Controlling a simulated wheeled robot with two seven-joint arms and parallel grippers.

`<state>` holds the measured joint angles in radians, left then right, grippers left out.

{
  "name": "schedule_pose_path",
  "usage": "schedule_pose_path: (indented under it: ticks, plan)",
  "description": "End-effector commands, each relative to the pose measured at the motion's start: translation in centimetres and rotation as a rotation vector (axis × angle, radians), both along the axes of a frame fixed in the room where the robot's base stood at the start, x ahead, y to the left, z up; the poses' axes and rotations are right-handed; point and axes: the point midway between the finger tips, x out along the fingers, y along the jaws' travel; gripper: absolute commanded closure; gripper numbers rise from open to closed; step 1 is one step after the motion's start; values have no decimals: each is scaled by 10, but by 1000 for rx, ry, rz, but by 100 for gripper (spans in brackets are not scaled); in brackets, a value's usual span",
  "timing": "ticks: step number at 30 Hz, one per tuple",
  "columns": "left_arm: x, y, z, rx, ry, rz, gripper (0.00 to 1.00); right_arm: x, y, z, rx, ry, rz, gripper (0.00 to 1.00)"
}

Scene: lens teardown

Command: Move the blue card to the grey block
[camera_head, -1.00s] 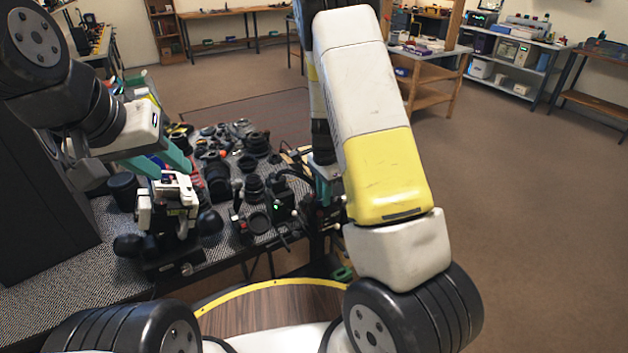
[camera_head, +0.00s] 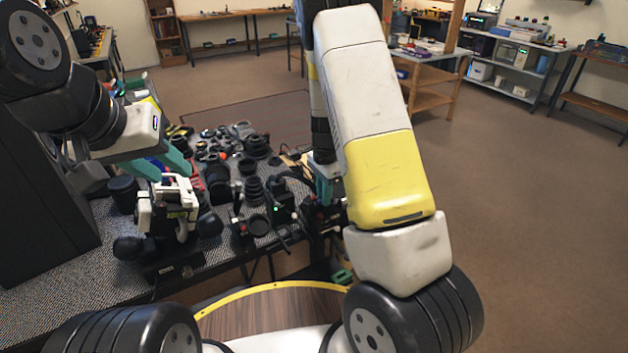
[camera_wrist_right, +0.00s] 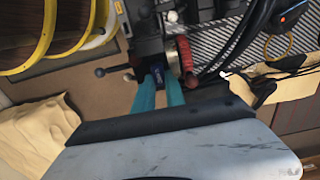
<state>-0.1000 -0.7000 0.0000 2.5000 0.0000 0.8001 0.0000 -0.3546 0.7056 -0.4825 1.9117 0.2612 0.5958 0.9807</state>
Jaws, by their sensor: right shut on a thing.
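In the right wrist view, my right gripper (camera_wrist_right: 160,88) has its two teal fingers close together around a small dark blue piece (camera_wrist_right: 158,73), which looks like the blue card. Only a little of it shows between the fingertips, right at a dark grey device with a red ring. In the head view, my right gripper (camera_head: 325,188) is at the table's right end, largely hidden by its arm. My left gripper (camera_head: 168,162) is over the left part of the table, behind a white-and-black device; its opening is unclear. I cannot pick out the grey block with certainty.
The dark table (camera_head: 225,255) is crowded with black lens parts (camera_head: 252,188) and small stands. A white-and-black device (camera_head: 168,212) stands at its front left. In the right wrist view, yellow-edged hoops (camera_wrist_right: 35,30) and black cables (camera_wrist_right: 243,40) are near the gripper.

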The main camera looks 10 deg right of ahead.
Motion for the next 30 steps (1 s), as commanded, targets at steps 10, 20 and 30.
schedule_pose_path:
  ticks: [10,20,30]
  plan:
    - [0,0,0,0,0,0,64,0,0,13,-1,-1,1,100]
    - [0,0,0,0,0,0,64,0,0,26,0,-1,0,100]
    - [0,0,0,0,0,0,64,0,0,40,-1,-1,0,100]
